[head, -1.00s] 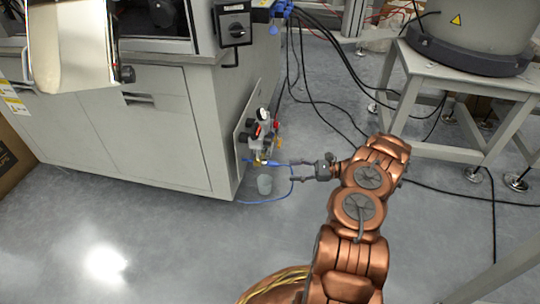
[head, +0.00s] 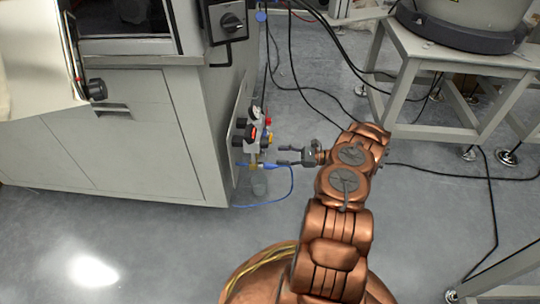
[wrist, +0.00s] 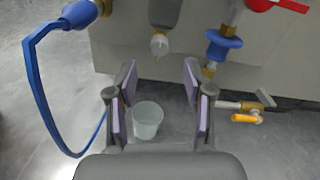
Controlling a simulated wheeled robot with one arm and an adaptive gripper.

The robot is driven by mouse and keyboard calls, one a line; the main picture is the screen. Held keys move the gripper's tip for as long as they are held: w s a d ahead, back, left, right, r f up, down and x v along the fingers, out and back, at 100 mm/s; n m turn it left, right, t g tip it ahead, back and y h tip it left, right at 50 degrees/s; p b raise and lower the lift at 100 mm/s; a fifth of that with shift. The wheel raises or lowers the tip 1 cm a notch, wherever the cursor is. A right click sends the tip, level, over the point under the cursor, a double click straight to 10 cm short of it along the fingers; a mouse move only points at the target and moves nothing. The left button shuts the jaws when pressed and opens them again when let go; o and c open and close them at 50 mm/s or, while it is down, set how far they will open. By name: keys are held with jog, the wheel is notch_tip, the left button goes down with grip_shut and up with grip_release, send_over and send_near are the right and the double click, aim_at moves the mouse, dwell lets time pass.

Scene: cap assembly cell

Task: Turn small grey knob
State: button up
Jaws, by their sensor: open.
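A small pale grey knob (wrist: 159,44) sits at the underside of a dark grey bowl (wrist: 165,14) in the wrist view. The bowl is part of the valve and gauge assembly (head: 254,137) on the cabinet's side in the head view, where the knob is too small to make out. My gripper (head: 281,155) is open and empty, just right of that assembly. In the wrist view its padded fingers (wrist: 160,80) are spread on either side below the knob, apart from it.
A clear cup (wrist: 147,119) stands below, between the fingers in the wrist view. A blue hose (wrist: 42,95) loops at left. A blue fitting (wrist: 222,45), red handle (wrist: 275,4) and yellow-handled valve (wrist: 246,118) are at right. Black cables cross the floor.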

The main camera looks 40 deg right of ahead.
aim_at(263, 154)
jog(key=b+x, duration=0.1)
jog(key=x, duration=0.4)
jog(key=shift+s, duration=0.1)
grip_shut()
dwell(0.3)
